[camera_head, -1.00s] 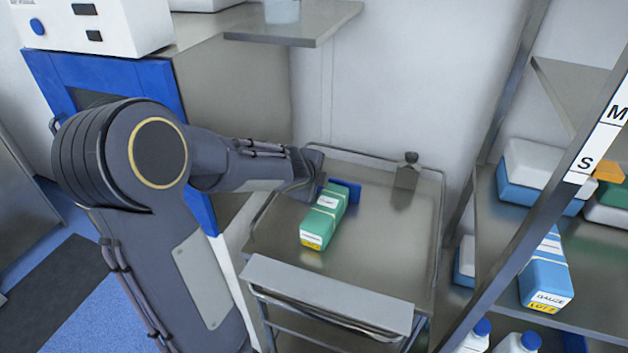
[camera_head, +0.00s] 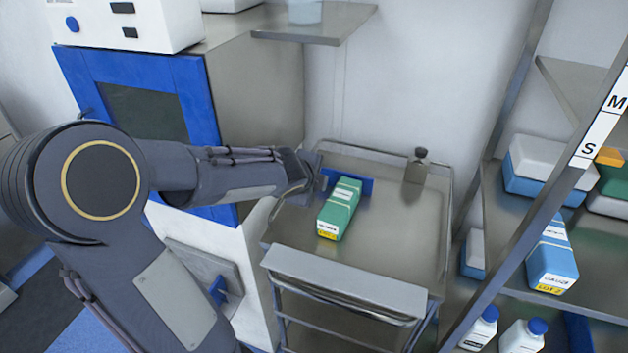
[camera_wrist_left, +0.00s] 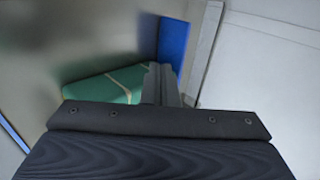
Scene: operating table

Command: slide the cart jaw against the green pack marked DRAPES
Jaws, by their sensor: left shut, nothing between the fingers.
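The green pack (camera_head: 340,210) lies on the steel cart top, its yellow-labelled end facing me; its print is too small to read. A blue plate (camera_head: 366,186), which looks like the cart jaw, stands at the pack's far end. They look very close, but I cannot tell whether they touch. My left gripper (camera_head: 312,180) is shut and empty, just left of the plate and the pack's far end. In the left wrist view the shut fingers (camera_wrist_left: 161,84) are in front of the green pack (camera_wrist_left: 105,86) and the blue plate (camera_wrist_left: 172,45), hiding part of both. My right gripper is out of view.
The cart top (camera_head: 395,235) is bare right of the pack. A steel bracket with a dark knob (camera_head: 419,160) stands at its back right. Shelves with a blue gauze pack (camera_head: 552,262) and bottles flank the right; a blue-framed cabinet (camera_head: 205,105) stands left.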

